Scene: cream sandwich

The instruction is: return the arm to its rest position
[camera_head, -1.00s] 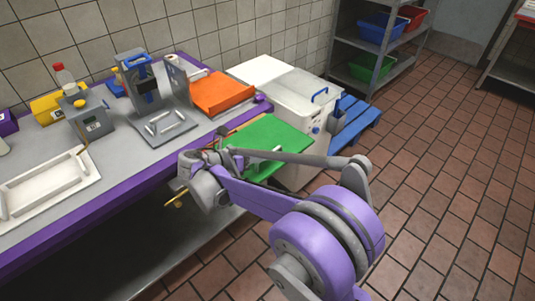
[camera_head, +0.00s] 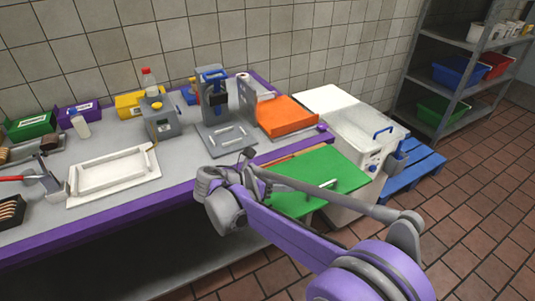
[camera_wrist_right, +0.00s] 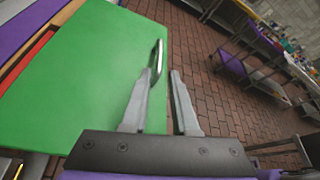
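My right arm (camera_head: 290,240) reaches in from the lower right in the head view, its far end in front of the purple-edged counter and left of a green panel (camera_head: 345,171). In the right wrist view my right gripper (camera_wrist_right: 161,75) has its two fingers apart, with a gap between them. The green panel (camera_wrist_right: 75,85) fills the left side there. Its metal handle (camera_wrist_right: 158,54) shows close to the left fingertip; I cannot tell whether they touch. Nothing is held between the fingers. In the head view the right fingers cannot be made out. My left gripper is not in view.
The counter (camera_head: 110,228) carries a white tray (camera_head: 75,199), a grey press (camera_head: 214,98), an orange board (camera_head: 288,116) and several small containers. A white chest (camera_head: 370,127) stands right of it, by a blue pallet (camera_head: 420,168). Tiled floor (camera_head: 490,215) is open at right.

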